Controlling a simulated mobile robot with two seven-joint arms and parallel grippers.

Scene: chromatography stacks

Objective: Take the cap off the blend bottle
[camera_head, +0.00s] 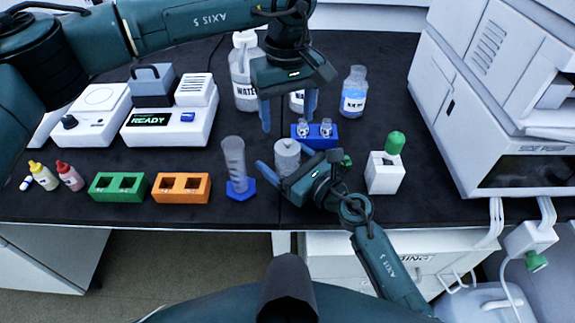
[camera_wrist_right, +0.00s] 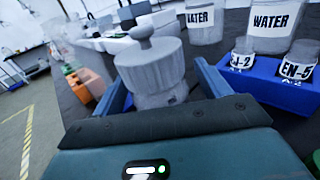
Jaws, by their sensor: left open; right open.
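A grey bottle (camera_head: 287,152) with a round knobbed cap (camera_wrist_right: 152,45) stands upright near the bench's front edge; it looks like the blend bottle, but I can read no label on it. My right gripper (camera_head: 284,168) is open, with its fingers low on either side of the bottle's body (camera_wrist_right: 160,92). I cannot tell whether they touch it. The cap sits on the bottle. My left gripper (camera_head: 288,112) is open and empty, pointing down above and behind the bottle.
A blue rack (camera_head: 318,141) with two small vials stands just behind the bottle. A grey cylinder on a blue foot (camera_head: 236,165) is close on its left. White WATER bottles (camera_head: 240,65) and a blue-liquid bottle (camera_head: 354,90) stand behind. A white block with a green-topped item (camera_head: 385,172) is right.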

